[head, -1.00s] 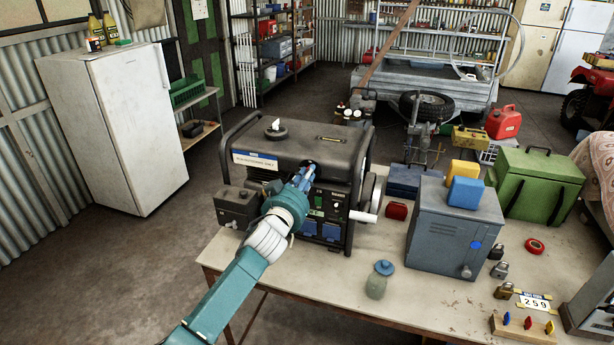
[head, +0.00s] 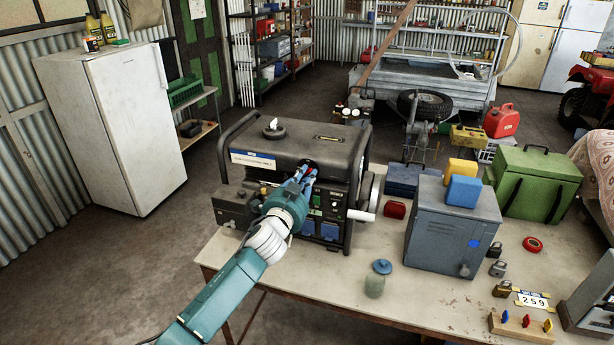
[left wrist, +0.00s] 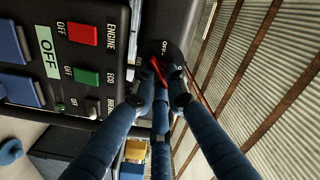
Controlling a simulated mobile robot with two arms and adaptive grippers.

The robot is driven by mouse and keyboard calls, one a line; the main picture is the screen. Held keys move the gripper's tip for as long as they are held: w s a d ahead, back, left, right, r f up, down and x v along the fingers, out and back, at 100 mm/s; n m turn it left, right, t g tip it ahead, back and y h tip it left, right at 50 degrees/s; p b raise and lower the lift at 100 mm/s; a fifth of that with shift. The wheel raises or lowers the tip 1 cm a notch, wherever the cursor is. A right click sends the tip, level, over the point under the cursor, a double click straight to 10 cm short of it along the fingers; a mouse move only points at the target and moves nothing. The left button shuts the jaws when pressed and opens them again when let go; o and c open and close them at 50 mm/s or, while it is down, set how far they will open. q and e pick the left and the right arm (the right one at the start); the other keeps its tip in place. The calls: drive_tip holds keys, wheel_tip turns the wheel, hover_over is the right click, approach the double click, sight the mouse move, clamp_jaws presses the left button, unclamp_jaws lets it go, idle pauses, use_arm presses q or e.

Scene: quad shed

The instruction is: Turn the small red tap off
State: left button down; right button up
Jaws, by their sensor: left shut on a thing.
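The small red tap (left wrist: 158,70) is a thin red lever on a round black dial marked OFF in the left wrist view. It lies slanted there. A bit of red shows at the fingertips in the head view, on the front panel of the dark generator (head: 318,139). My left gripper (left wrist: 160,90) has its blue fingers closed around the tap's lever, and they hide part of it. In the head view my left gripper (head: 306,174) reaches up to the generator's panel from the front left. My right gripper is not in view.
A red engine switch (left wrist: 83,34) and a green switch (left wrist: 87,76) sit beside the dial. The generator stands on a bench (head: 330,270) with a grey metal box (head: 440,240) and a lidded jar (head: 375,286). Bare bench lies in front of the generator.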

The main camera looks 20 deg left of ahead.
use_arm(q)
drive_tip(key=shift+w+a+r+m+p, duration=0.1)
drive_tip(key=shift+a+m+p, duration=0.1)
drive_tip(key=shift+m, duration=1.9)
drive_tip(key=shift+a+r+m+p, duration=0.1)
drive_tip(key=shift+a+m, duration=0.1)
drive_tip(key=shift+m, duration=1.9)
drive_tip(key=c, duration=1.8)
unclamp_jaws()
